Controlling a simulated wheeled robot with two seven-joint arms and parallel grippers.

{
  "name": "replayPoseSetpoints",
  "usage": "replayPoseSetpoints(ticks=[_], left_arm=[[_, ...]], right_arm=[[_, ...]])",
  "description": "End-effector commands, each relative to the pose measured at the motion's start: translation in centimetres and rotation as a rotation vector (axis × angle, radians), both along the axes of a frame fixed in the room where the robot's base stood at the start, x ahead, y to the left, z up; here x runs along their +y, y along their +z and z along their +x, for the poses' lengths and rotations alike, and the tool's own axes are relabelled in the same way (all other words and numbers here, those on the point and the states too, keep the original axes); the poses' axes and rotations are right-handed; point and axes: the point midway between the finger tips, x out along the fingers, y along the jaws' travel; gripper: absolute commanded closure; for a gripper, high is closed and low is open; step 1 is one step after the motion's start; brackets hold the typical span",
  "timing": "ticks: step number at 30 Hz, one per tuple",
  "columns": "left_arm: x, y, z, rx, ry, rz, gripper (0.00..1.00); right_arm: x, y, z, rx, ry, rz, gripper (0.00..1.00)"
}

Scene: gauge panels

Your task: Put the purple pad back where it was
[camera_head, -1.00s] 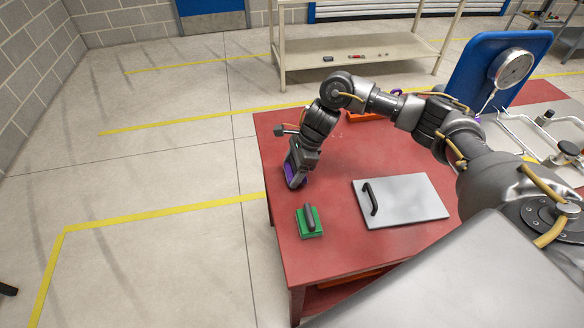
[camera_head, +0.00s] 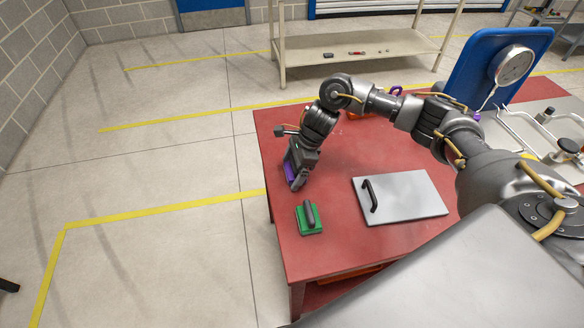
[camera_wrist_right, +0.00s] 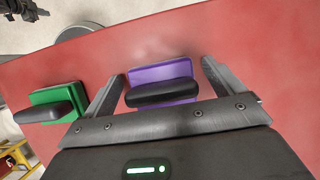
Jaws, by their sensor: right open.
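The purple pad (camera_wrist_right: 160,75) with its dark handle (camera_wrist_right: 162,94) lies on the red table (camera_head: 330,250), seen in the right wrist view between the two fingers. In the head view a small part of the purple pad (camera_head: 290,172) shows beside my gripper, which hides the rest. My right gripper (camera_head: 297,182) points down over the pad near the table's left edge. In the right wrist view my right gripper (camera_wrist_right: 160,80) is open, its fingers apart on either side of the handle. My left gripper is not in view.
A green pad (camera_head: 309,219) with a dark handle stands nearer me on the table. A grey plate with a handle (camera_head: 400,198) lies to its right. A blue panel with a round gauge (camera_head: 514,65) stands at the back right.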

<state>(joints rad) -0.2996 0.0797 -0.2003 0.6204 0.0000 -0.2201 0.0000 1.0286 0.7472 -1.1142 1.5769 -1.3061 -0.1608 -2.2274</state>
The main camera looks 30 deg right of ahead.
Motion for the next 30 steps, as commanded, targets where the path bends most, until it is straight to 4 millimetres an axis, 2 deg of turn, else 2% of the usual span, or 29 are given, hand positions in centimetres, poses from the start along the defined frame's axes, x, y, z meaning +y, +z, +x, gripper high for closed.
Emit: replayPoseSetpoints(ticks=[2,5,14,18,24,30], left_arm=[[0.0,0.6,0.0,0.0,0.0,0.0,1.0],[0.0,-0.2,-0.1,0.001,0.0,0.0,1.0],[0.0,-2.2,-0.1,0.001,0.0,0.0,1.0],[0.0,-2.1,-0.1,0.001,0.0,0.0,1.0],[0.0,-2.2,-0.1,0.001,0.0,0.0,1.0],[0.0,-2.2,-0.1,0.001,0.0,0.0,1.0]], right_arm=[[0.0,0.5,0.0,0.0,0.0,0.0,0.06],[-0.5,1.3,0.0,-0.005,0.001,0.001,0.06],[-2.9,7.1,-0.6,-0.006,0.0,-0.001,0.06],[-3.8,9.5,-0.9,-0.005,-0.001,-0.001,0.06],[-4.4,11.1,-1.1,-0.001,0.001,0.0,0.06],[-4.5,11.4,-1.2,0.0,0.0,0.0,0.06]])
